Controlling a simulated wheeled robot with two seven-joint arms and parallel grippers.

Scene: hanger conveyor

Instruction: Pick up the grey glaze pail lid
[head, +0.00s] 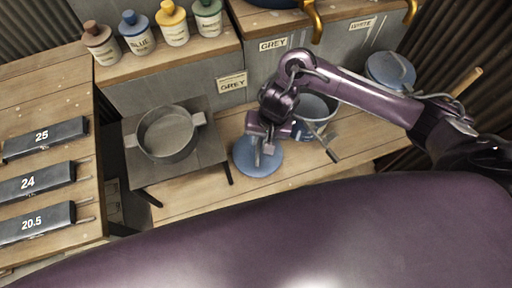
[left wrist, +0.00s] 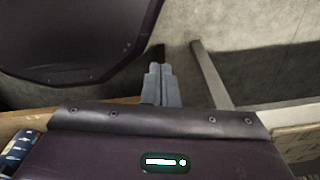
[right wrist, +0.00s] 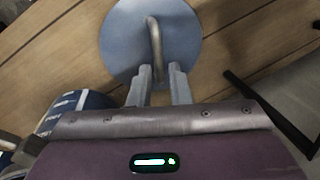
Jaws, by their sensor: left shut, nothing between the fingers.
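A round blue-grey lid (head: 262,160) with a bar handle lies flat on the wooden boards, left of an open pail (head: 318,106) below a GREY sign. My right gripper (head: 262,157) is over this lid, pointing down. In the right wrist view the lid (right wrist: 118,40) lies beyond the fingertips (right wrist: 161,68). The fingers are apart, and the near end of the handle shows between them; I cannot tell whether they touch it. My left gripper (left wrist: 160,68) is shut and empty in the left wrist view and out of the head view.
A grey pot (head: 168,134) stands on a low dark table (head: 205,160) to the left. Another blue-grey round lid (head: 390,70) is at the right. Several glaze bottles (head: 138,40) stand on a shelf. Numbered dark blocks (head: 44,138) lie at far left.

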